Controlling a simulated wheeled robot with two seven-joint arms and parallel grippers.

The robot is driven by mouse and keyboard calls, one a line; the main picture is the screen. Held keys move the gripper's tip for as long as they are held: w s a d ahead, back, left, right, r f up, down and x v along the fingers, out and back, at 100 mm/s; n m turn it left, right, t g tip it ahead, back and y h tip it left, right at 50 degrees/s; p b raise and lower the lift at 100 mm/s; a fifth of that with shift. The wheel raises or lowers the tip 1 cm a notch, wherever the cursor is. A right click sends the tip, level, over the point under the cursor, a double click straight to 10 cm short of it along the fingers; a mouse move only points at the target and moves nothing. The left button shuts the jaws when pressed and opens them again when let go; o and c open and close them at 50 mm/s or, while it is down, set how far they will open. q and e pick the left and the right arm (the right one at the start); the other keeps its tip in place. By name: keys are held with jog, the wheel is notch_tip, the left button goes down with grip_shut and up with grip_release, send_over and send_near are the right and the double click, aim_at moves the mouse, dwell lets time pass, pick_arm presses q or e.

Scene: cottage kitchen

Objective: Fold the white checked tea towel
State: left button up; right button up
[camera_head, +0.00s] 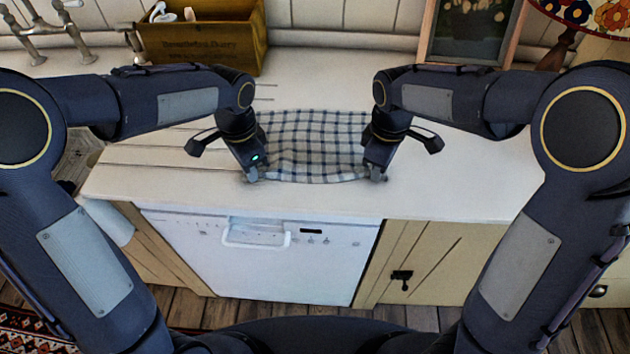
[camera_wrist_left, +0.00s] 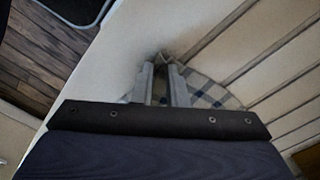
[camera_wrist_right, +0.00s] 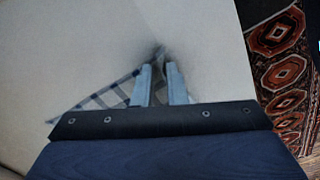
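The white and dark-blue checked tea towel (camera_head: 315,140) lies spread on the pale worktop, with soft ripples along its near part. My left gripper (camera_head: 252,176) is at the towel's near left corner, and my right gripper (camera_head: 376,175) is at its near right corner. In the left wrist view the fingers (camera_wrist_left: 162,68) come close together with cloth gathered at their tips. In the right wrist view the fingers (camera_wrist_right: 159,66) likewise close on a corner of cloth. Both look shut on the towel, close to the worktop. The arms hide the towel's side edges.
The worktop (camera_head: 460,165) is clear to the right of the towel. A wooden crate (camera_head: 200,45) stands at the back left, and a framed picture (camera_head: 470,32) leans at the back right. A white dishwasher (camera_head: 270,255) is below the front edge.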

pick_arm(q)
jog(key=shift+f, duration=0.1)
grip_shut()
pick_arm(e)
grip_shut()
